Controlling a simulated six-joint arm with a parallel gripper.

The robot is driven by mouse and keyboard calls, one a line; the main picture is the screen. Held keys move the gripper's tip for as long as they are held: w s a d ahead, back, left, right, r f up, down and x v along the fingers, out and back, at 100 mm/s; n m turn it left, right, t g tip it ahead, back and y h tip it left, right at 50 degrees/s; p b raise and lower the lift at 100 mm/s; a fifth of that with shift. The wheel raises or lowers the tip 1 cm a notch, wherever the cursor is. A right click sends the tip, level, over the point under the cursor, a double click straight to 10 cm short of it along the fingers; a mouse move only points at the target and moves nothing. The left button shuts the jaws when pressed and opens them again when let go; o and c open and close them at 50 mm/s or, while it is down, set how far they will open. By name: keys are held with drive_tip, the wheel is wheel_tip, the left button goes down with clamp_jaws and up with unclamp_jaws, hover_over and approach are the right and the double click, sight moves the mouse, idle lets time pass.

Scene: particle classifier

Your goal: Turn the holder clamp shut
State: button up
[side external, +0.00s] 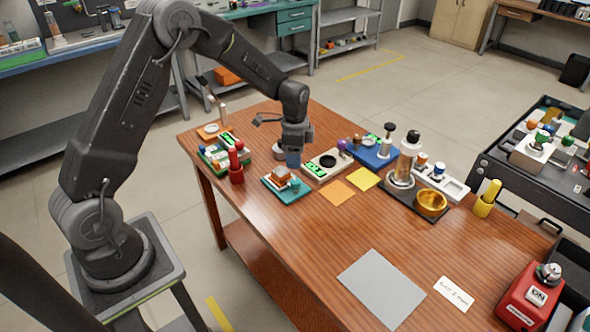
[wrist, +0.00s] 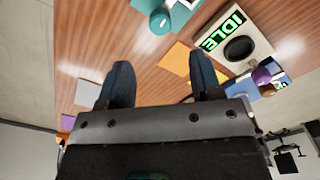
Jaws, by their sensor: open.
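A teal-based fixture (side external: 287,187) with an orange-and-white block on it and a teal knob (side external: 295,184) at its side stands on the table's left half. It looks like the holder; which part is the clamp, and how far it is turned, I cannot tell. The round teal knob (wrist: 160,21) shows at the top of the wrist view. My gripper (wrist: 160,65) is open and empty, its two dark fingers apart and the knob beyond them. In the side view my gripper (side external: 293,160) hangs above the table just behind the fixture, apart from the knob as far as I can see.
A pale instrument (side external: 326,165) with a green display and dark round opening stands right of my gripper; the wrist view reads IDLE on it. A red upright tool (side external: 236,165) stands left. Orange (side external: 338,193) and yellow (side external: 363,179) sheets lie flat.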

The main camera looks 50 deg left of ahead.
drive_tip(key=shift+r, duration=2.15)
drive_tip(key=s+d+r+n+t, duration=0.1)
drive_tip(key=s+d+r+n, duration=0.15)
drive_tip(key=s+r, duration=0.4)
drive_tip(key=s+d+r+n+t, duration=0.2)
drive_tip(key=s+d+r, duration=0.25)
drive_tip(key=r, duration=0.35)
drive_tip(key=s+d+r+n+t, duration=0.1)
drive_tip(key=s+n, duration=0.1)
drive_tip(key=s, duration=0.5)
drive_tip(key=s+d+r+n+t, duration=0.1)
drive_tip(key=s+d+r+n, duration=0.1)
drive_tip(key=s, duration=0.6)
drive_tip(key=shift+s+d+n+t, duration=0.25)
drive_tip(key=shift+s+n+t, duration=0.05)
drive_tip(key=shift+n, duration=0.05)
